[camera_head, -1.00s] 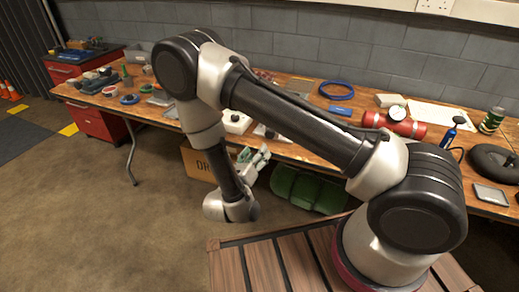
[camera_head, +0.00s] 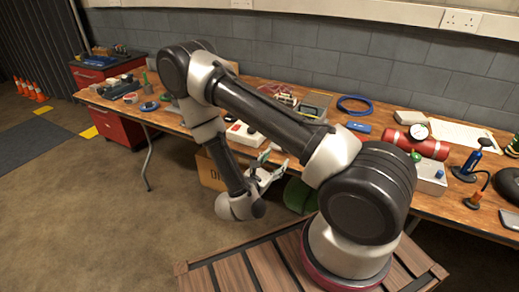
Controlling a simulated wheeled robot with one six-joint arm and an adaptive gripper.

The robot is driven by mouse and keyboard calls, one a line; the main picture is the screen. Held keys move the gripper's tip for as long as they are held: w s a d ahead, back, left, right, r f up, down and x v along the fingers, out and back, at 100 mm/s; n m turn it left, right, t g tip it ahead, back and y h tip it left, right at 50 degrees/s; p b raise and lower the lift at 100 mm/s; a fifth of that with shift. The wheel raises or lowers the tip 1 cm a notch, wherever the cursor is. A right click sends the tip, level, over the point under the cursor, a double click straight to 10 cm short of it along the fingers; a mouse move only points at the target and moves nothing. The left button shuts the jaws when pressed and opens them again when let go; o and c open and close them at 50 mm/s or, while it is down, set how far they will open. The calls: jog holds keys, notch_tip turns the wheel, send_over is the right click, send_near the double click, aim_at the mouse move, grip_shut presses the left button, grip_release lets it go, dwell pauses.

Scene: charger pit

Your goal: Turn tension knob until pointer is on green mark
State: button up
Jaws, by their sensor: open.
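My gripper (camera_head: 267,172) is open and empty, held in front of the bench's front edge. A white box with a dark knob (camera_head: 251,130) sits on the bench just behind and above my gripper, partly hidden by my arm. A grey box with a blue knob (camera_head: 439,174) stands on the bench at the right, partly behind my arm. I cannot tell which of the two is the tension knob. No pointer or green mark can be made out at this size.
The wooden bench (camera_head: 385,122) runs along the wall. A red cylinder (camera_head: 428,147) with a round gauge, a blue hand pump (camera_head: 474,160) and a blue hose ring (camera_head: 355,105) lie on it. A cardboard box (camera_head: 210,172) and a green case (camera_head: 299,195) are below. Floor at left is open.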

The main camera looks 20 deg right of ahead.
jog(key=shift+m, duration=0.3)
jog(key=shift+x, duration=3.9)
jog(key=c, duration=1)
jog(key=shift+c, duration=0.2)
jog(key=shift+n, duration=0.4)
jog(key=shift+n+h, duration=0.3)
jog(key=shift+n, duration=2.4)
